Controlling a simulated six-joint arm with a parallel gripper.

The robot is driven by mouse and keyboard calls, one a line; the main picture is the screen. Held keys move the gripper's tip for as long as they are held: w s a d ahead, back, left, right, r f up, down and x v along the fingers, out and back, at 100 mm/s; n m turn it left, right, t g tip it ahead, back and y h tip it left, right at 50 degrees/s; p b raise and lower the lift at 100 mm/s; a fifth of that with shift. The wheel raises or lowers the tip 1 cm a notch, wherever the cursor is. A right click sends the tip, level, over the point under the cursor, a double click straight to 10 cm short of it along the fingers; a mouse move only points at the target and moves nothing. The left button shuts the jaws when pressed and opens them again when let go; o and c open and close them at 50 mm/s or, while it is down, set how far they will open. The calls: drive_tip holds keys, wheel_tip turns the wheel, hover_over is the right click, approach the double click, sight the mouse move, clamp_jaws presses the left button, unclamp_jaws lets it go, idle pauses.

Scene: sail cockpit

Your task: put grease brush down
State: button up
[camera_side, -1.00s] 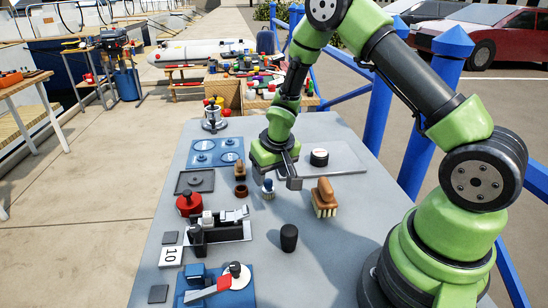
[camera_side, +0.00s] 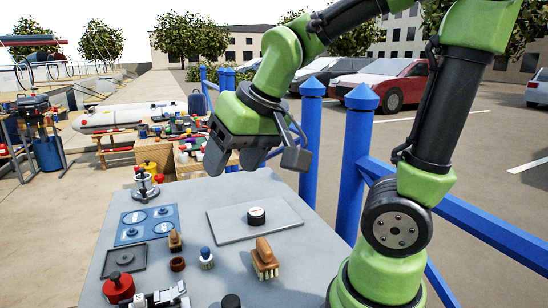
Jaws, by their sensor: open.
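My gripper (camera_side: 256,160) is open and empty, raised well above the far part of the grey table (camera_side: 325,262). A small brush with a blue top and pale bristles (camera_side: 206,258) stands upright on the table, apart from the gripper. A larger brush with a wooden handle and pale bristles (camera_side: 265,258) stands to its right. A small brown wooden-topped piece (camera_side: 175,240) stands to its left. I cannot tell for sure which is the grease brush; none is in the gripper.
A grey plate with a black-and-white round piece (camera_side: 256,216) lies behind the brushes. A brown ring (camera_side: 178,264), a blue plate (camera_side: 147,224), a dark tray (camera_side: 124,262) and a red pot (camera_side: 118,287) lie left. Blue posts (camera_side: 310,150) stand beyond the table's right edge.

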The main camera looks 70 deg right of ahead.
drive_tip(key=shift+o, duration=0.4)
drive_tip(key=s+a+r+t+y, duration=0.1)
drive_tip(key=s+a+r+y, duration=0.1)
drive_tip(key=s, duration=0.6)
drive_tip(key=shift+a+r+n+t, duration=0.3)
drive_tip(key=shift+a+n, duration=0.1)
drive_tip(key=shift+a, duration=0.3)
